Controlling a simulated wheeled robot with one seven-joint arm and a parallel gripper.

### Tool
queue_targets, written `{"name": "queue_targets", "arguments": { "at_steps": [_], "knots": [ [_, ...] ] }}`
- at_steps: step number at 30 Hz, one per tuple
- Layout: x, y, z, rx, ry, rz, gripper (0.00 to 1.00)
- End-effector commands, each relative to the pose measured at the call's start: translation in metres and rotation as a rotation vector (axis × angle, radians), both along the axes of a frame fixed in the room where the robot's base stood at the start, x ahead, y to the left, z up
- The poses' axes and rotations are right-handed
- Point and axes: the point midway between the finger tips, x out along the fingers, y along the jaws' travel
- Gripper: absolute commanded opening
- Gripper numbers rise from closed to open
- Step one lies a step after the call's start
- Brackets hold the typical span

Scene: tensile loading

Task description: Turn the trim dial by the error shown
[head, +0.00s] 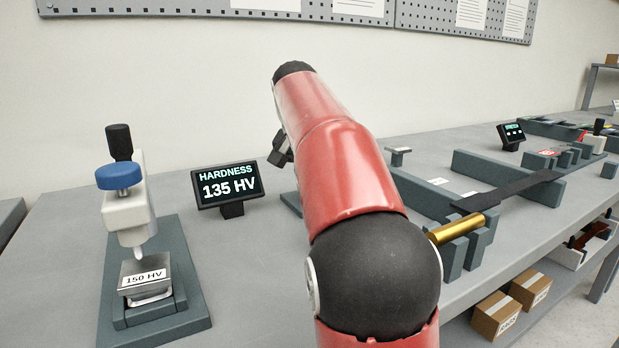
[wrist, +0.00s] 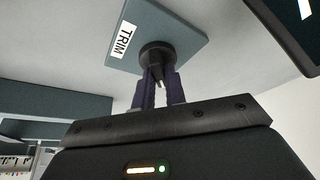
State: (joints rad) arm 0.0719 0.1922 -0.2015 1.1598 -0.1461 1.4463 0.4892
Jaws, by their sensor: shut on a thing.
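The trim dial (wrist: 157,50) is a dark round knob on a blue-grey plate (wrist: 185,22) labelled TRIM. In the wrist view my gripper (wrist: 158,76) is shut on the dial, with purple fingers on either side of its grip. In the head view my red arm hides the dial and the fingertips. The hardness display (head: 228,186) reads 135 HV. The test block (head: 146,286) carries a 150 HV label and sits under the white hardness tester (head: 130,212) with a blue knob.
The display stands left of my arm, with clear grey bench (head: 60,265) around the tester. To the right are a brass cylinder (head: 456,229) on grey supports and a long fixture with a dark strip (head: 508,190). Cardboard boxes (head: 497,315) lie on a lower shelf.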

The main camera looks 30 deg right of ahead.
Motion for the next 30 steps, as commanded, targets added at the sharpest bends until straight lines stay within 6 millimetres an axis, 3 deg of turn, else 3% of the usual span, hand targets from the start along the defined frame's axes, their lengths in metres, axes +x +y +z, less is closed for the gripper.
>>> {"name": "queue_targets", "arguments": {
  "at_steps": [13,14,18,26,30],
  "knots": [
    [0.0,0.0,0.001,0.0,-0.001,-0.009,0.0],
    [0.0,0.0,0.001,0.0,-0.001,-0.009,0.17],
    [0.0,0.0,0.0,0.0,-0.001,-0.009,0.35],
    [0.0,0.0,0.001,0.0,0.0,-0.009,0.35],
    [-0.002,0.003,0.011,-0.001,-0.003,-0.008,0.35]
  ]
}}
